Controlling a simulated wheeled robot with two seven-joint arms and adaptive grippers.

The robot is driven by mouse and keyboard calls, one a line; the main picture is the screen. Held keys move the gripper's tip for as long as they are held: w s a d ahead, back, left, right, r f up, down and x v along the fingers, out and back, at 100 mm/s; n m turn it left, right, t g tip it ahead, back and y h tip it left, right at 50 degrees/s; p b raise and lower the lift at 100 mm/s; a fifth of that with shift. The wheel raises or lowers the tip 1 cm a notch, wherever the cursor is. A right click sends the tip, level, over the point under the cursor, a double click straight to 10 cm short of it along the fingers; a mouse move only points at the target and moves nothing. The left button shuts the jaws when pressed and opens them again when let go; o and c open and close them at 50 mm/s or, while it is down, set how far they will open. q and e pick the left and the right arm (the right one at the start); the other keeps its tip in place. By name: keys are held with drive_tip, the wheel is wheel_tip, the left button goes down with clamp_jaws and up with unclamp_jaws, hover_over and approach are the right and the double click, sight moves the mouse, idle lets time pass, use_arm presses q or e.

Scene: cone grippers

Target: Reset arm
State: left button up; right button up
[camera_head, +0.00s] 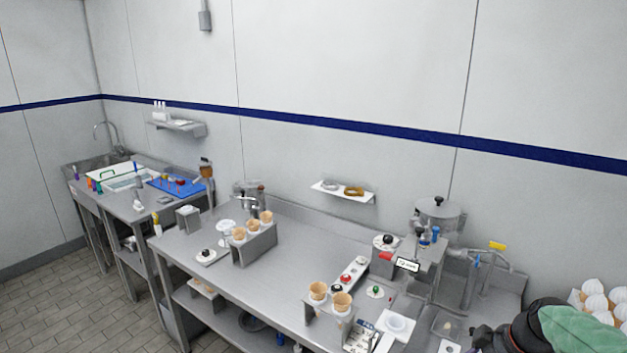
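A dark part of my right arm with a green cover (585,330) comes in at the bottom right corner. Its dark end (483,340) is cut by the lower edge of the picture. No fingers can be made out there, so I cannot tell whether the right gripper is open or shut, or whether it holds anything. My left arm and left gripper are not in view.
A long steel table has a cone holder (254,247) with several cones, and two more cones (342,301) stand near its front edge. A machine (438,222) stands at the right, near white-topped items (593,287). The table's middle (290,262) is largely clear.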

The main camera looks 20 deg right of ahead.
drive_tip(key=w+a+f+m+g+y+b, duration=0.1)
drive_tip(key=w+a+f+b, duration=0.1)
drive_tip(key=a+f, duration=0.6)
drive_tip(key=w+a+f+m+b, duration=0.1)
drive_tip(key=w+a+f, duration=0.2)
drive_tip(key=f, duration=0.8)
drive_tip(key=w+a+f+m+g+y+b, duration=0.1)
drive_tip(key=w+a+f+b, duration=0.1)
drive_tip(key=a+f, duration=0.6)
drive_tip(key=s+a+f+b, duration=0.1)
drive_tip(key=s+a+f, duration=0.3)
drive_tip(key=a+f, duration=0.2)
drive_tip(key=s+a+f+m+g+b, duration=0.1)
drive_tip(key=s+a+f+b, duration=0.1)
drive_tip(key=a+f, duration=0.5)
drive_tip(key=s+a+f+m+b, duration=0.1)
drive_tip(key=s+a+f, duration=0.4)
drive_tip(key=a+f, duration=0.1)
drive_tip(key=shift+s+a+f+g+y, duration=0.2)
drive_tip(key=shift+s+f+g+y, duration=0.15)
drive_tip(key=shift+f, duration=0.4)
drive_tip(key=shift+c, duration=0.7)
drive_tip(key=shift+d, duration=0.15)
